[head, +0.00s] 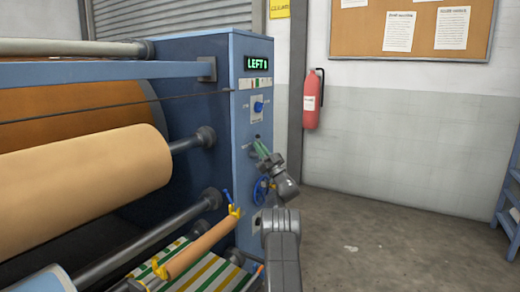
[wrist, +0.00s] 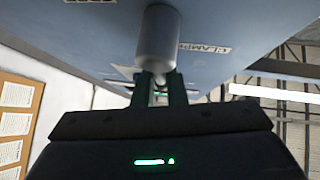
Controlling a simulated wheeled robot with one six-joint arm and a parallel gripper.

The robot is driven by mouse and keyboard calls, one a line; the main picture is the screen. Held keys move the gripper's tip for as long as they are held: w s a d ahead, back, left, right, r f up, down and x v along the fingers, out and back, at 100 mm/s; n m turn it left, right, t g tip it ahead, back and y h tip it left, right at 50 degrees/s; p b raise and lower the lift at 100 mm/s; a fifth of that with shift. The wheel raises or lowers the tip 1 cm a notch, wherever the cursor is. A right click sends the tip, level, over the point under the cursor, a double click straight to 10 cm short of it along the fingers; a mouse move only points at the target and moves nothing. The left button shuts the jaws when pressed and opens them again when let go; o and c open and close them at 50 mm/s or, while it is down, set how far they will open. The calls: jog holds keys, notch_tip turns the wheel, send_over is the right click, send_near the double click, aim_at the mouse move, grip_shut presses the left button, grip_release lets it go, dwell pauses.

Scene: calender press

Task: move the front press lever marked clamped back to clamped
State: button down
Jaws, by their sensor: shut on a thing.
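The press (head: 232,150) is a blue machine with a narrow end panel. In the wrist view a grey cylindrical part of the lever (wrist: 158,38) juts from the blue panel, beside a white label (wrist: 206,47) reading "CLAMP", partly cut off. My gripper (wrist: 161,88) has its green fingers shut on the lever just below that part. In the head view my gripper (head: 258,147) is at the end panel, under the selector knob. The lever is largely hidden there by my fingers, and its exact angle cannot be told.
A lit display (head: 258,64) reads "LEFT 0" above a blue selector knob (head: 258,107). A blue handwheel (head: 262,190) sits below my gripper. A large tan roll (head: 80,185) fills the left. A red fire extinguisher (head: 312,100) hangs on the wall.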

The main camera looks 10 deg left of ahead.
jog(key=shift+n+g, duration=0.3)
jog(key=shift+n, duration=0.1)
jog(key=c, duration=1.5)
grip_release()
jog(key=p+v, duration=0.2)
jog(key=v, duration=1.1)
jog(key=shift+s+d+f+p, duration=0.1)
jog(key=shift+f+p, duration=0.3)
jog(key=shift+f, duration=0.05)
jog(key=b+x, duration=0.2)
jog(key=x, duration=1.1)
jog(key=shift+r+b, duration=0.4)
jog(key=shift+r, duration=0.05)
